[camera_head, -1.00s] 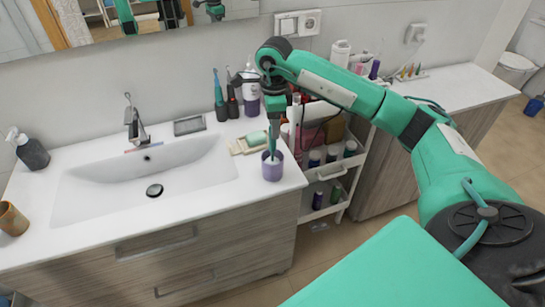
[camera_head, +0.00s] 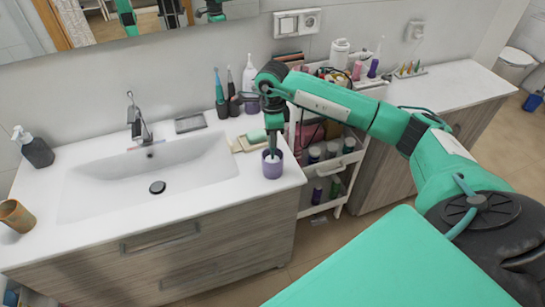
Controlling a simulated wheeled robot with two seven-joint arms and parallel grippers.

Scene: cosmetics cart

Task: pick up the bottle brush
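My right gripper (camera_head: 274,143) points straight down over the purple cup (camera_head: 272,168) on the counter's right front corner. Its fingertips are at the cup's mouth or just inside, and something slim may stand there. The fingers are too small and dark to tell whether they are open or shut. I cannot make out a bottle brush for sure; any brush in the cup is hidden by the gripper. A slim thing with a purple base and pale tip (camera_head: 374,66) stands on the cart top. My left gripper is not in view.
A soap dish with green soap (camera_head: 257,136) lies just behind the cup. Bottles (camera_head: 250,85) and toothbrushes stand by the wall. The sink basin (camera_head: 140,180) is at left. A loaded cart (camera_head: 325,165) stands right of the counter, under my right forearm.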

